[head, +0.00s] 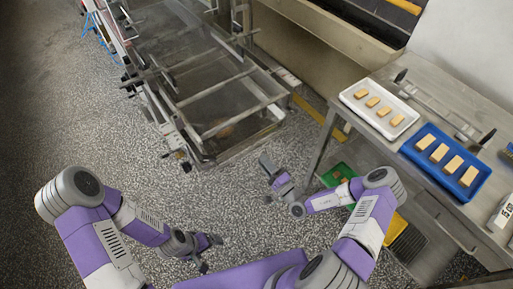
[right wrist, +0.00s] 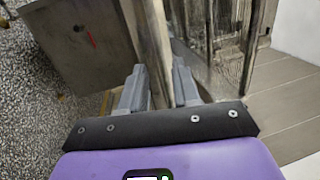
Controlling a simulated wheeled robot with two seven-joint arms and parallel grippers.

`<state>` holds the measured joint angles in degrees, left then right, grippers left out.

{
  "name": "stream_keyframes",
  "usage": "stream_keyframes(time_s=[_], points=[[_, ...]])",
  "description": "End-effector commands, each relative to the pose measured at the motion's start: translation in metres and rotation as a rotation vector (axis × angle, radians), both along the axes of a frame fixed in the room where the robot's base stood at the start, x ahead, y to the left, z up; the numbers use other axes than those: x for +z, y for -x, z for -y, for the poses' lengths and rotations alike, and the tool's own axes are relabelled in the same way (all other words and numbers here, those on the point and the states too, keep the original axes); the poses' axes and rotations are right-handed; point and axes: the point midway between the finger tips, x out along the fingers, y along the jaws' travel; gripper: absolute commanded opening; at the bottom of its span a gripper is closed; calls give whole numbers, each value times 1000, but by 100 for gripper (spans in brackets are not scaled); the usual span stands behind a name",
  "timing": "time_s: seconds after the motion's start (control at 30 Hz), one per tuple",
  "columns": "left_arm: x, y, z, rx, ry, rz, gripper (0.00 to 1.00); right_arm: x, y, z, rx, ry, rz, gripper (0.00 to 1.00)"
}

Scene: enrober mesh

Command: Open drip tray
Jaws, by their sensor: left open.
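The machine with its metal frame and wire mesh (head: 190,62) stands at the top centre in the head view. A shallow tray-like part (head: 238,137) with a brownish patch sits low under the near end of its frame; I cannot tell for sure that it is the drip tray. My right gripper (head: 266,163) is just in front of that near end. In the right wrist view, its two fingers (right wrist: 160,90) are apart, with an upright metal edge (right wrist: 152,45) between them; contact is unclear. My left gripper (head: 211,253) is open and empty over the floor at bottom centre.
A steel table (head: 440,108) at the right holds a white tray (head: 350,99) and a blue tray (head: 409,150) with several biscuit-like bars. Green (head: 328,179) and yellow (head: 395,229) containers are low beside it. Speckled floor (head: 80,125) at the left is clear.

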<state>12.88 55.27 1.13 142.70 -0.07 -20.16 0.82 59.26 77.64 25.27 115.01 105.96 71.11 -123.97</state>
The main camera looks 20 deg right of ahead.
Motion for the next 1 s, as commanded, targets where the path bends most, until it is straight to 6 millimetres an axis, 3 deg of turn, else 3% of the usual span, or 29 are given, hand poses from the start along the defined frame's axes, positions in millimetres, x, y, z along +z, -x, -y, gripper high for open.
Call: stream_keyframes(time_s=[0.13, 0.6, 0.93, 1.0], points=[[-3, 0, 0, 0, 0, 0, 94, 0, -12, 12, -68, 16, 17, 31], [-19, 0, 0, 0, 0, 0, 94, 12, -70, -11, -63, 16, 15, 31], [-19, 0, 0, 0, 0, 0, 94, 14, -74, -12, -63, 16, 13, 31], [-19, 0, 0, 0, 0, 0, 94, 14, -74, -12, -63, 16, 13, 22]])
